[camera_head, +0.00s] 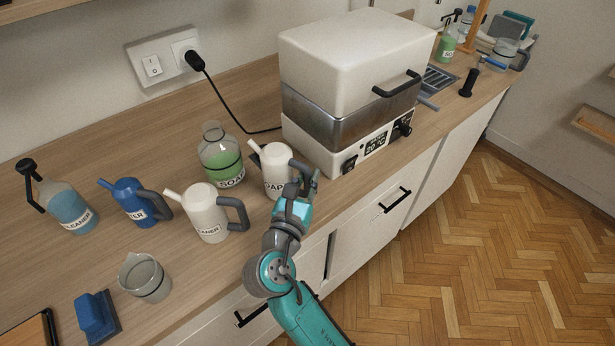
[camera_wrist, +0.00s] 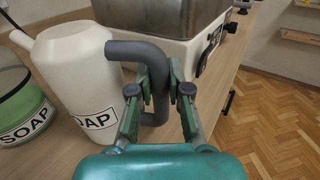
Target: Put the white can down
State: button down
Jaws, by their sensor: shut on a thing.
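The white can (camera_head: 274,170) has a grey handle, a spout pointing left and a label reading SOAP. It is upright over the wooden counter, between the green soap bottle and the white heating box. My gripper (camera_head: 304,184) is shut on the can's grey handle. In the wrist view the white can (camera_wrist: 78,75) is at the left, and my gripper (camera_wrist: 160,92) has a finger on each side of the handle's vertical part. I cannot tell whether the can's base touches the counter. A second white can (camera_head: 206,213), labelled as cleaner, stands to the left.
The soap bottle (camera_head: 221,156) stands close on the left and the heating box (camera_head: 350,75) close on the right. A blue can (camera_head: 131,203), a spray bottle (camera_head: 66,204) and a glass beaker (camera_head: 146,278) stand farther left. The counter's front edge is near my arm.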

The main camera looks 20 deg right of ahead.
jog(key=c, duration=1.1)
grip_release()
jog(key=shift+f, duration=0.1)
jog(key=shift+s+a, duration=0.1)
jog(key=v, duration=1.1)
jog(key=shift+s+a, duration=0.25)
jog(key=shift+s, duration=0.05)
jog(key=shift+d, duration=0.1)
